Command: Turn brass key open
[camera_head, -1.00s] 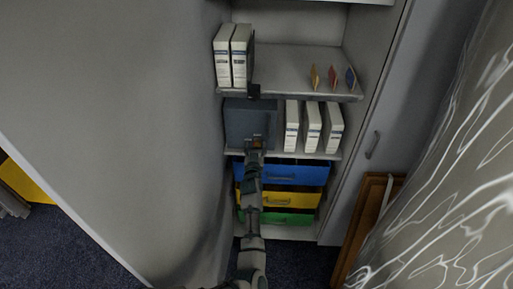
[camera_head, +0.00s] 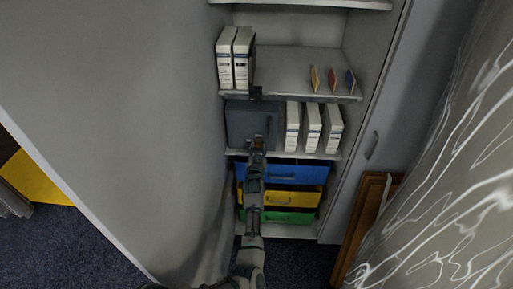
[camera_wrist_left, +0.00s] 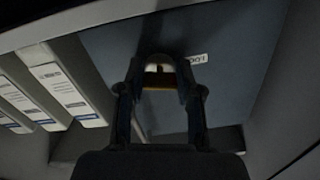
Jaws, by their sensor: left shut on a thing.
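A dark blue-grey box (camera_head: 247,122) stands at the left of the middle cabinet shelf. Its front fills much of the left wrist view (camera_wrist_left: 230,95), with a small white label there. My left gripper (camera_head: 258,143) reaches up to the lower front of the box. In the left wrist view my left gripper (camera_wrist_left: 160,78) has its fingers close around a small piece at the box front, with a brass-brown strip (camera_wrist_left: 158,83) between them. The fingers hide most of the piece, so the key's outline and angle cannot be made out. My right gripper is not in view.
White binders (camera_head: 312,127) stand right of the box, and more binders (camera_head: 235,57) on the shelf above. Blue (camera_head: 285,172), yellow (camera_head: 292,199) and green (camera_head: 290,217) drawers lie below. A large cabinet panel (camera_head: 120,110) is at left.

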